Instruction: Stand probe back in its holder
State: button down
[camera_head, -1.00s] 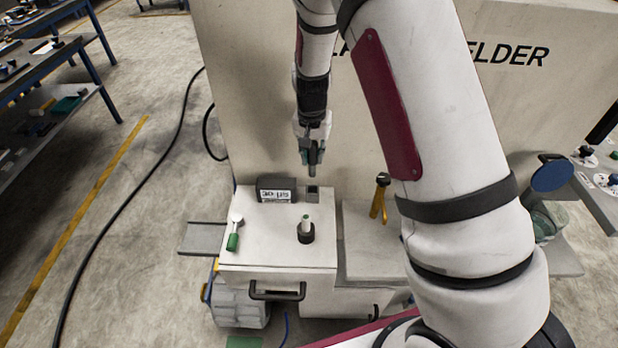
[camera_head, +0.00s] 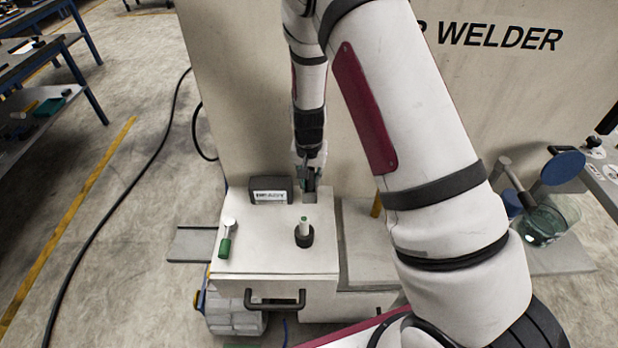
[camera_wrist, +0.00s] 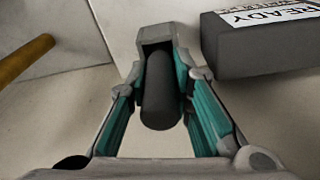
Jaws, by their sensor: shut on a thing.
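The probe, a dark grey cylinder (camera_wrist: 160,100), is between the teal-padded fingers of my gripper (camera_wrist: 164,90) in the wrist view. My gripper is shut on it. In the head view my gripper (camera_head: 309,180) is pointing down over the back of the white cabinet top. The holder, a small grey square block with a dark opening (camera_head: 310,198), is right under the fingers and partly hidden by them. In the wrist view the far end of the probe lines up with the holder's opening (camera_wrist: 156,32). I cannot tell how far inside it is.
A dark box with a white label (camera_head: 270,190) stands just left of the holder. A black round stand with a white and green piece (camera_head: 303,236) is in front. A green-handled tool (camera_head: 226,240) lies left. A yellow post (camera_head: 376,206) is right. The welder wall is close behind.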

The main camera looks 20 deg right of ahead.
jog(key=c, duration=1.4)
grip_release()
jog(key=shift+f, duration=0.1)
jog(key=s+r+n+t, duration=0.1)
jog(key=s+r, duration=0.3)
jog(key=r, duration=0.6)
jog(key=s+a+r+n+y, duration=0.1)
jog(key=s+r, duration=0.3)
jog(key=r, duration=0.6)
jog(key=s+r+n+t, duration=0.1)
jog(key=s+r, duration=0.3)
jog(key=r, duration=0.5)
jog(key=s+r+n, duration=0.1)
jog(key=s+r, duration=0.1)
jog(key=s, duration=0.3)
jog(key=s+r+n+t, duration=0.1)
jog(key=s+r, duration=0.1)
jog(key=s, duration=0.3)
jog(key=s+d+r+t, duration=0.1)
jog(key=s+r, duration=0.2)
jog(key=s, duration=0.3)
jog(key=shift+n, duration=0.4)
